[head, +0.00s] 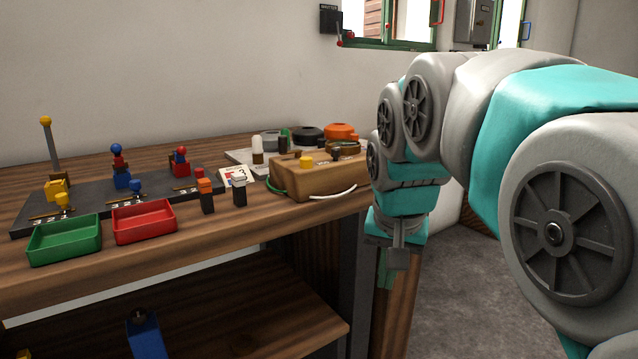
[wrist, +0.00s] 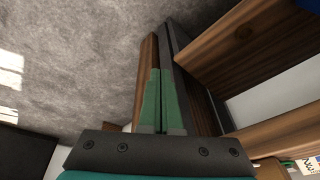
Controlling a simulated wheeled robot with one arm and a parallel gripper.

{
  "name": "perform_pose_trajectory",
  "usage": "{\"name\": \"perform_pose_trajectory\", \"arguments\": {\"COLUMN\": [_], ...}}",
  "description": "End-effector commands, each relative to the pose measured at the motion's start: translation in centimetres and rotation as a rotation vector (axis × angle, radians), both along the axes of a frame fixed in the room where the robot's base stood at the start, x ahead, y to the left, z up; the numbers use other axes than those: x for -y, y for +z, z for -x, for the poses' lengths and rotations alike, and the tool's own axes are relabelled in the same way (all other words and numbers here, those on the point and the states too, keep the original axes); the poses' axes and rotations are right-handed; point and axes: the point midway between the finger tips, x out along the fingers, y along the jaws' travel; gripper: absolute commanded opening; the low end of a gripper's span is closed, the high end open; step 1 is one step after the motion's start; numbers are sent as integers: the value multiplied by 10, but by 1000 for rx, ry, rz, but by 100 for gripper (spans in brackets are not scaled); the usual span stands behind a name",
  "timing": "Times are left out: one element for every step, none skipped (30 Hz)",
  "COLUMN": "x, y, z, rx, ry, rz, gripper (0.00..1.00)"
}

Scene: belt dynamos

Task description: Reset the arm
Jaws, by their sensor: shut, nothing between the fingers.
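My gripper (head: 387,268) hangs pointing down beside the right end of the wooden workbench (head: 330,208), with my arm folded above it. In the wrist view, its two green fingers (wrist: 163,100) lie together, shut and empty. In that view the fingers overlap a wooden bench leg (wrist: 148,62) and a dark post; I cannot tell how far off these are. In the head view the fingers are partly hidden behind a grey part of my wrist.
A green tray (head: 64,241) and a red tray (head: 144,223) stand at the bench's front edge. Behind are lever switches on a dark plate (head: 90,216). A wooden box (head: 318,178) with cables is close left of my wrist. Grey floor (head: 462,285) is clear at right.

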Motion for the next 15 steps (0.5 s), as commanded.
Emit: {"name": "perform_pose_trajectory", "arguments": {"x": [8,11,16,19,22,26,28,31,34,36,37,39,40,41,42], "y": [-17,-27,-40,-50,-59,-73,-82,-92,-105,-114,-124,-135,-143,-151,-159], "z": [19,30,44,55,66,82,94,106,123,135,149,164,176,187,200], "rx": [-38,-60,-90,-113,-132,-163,-185,-209,-238,-259,-284,-310,-332,-349,-367], "ry": [16,31,49,63,77,98,113,127,148,163,179,199,213,228,244], "rz": [8,12,18,21,23,26,28,28,28,28,27,24,22,20,18], "gripper": [0,0,0,0,0,0,0,0,0,0,0,0,0,0,0]}}
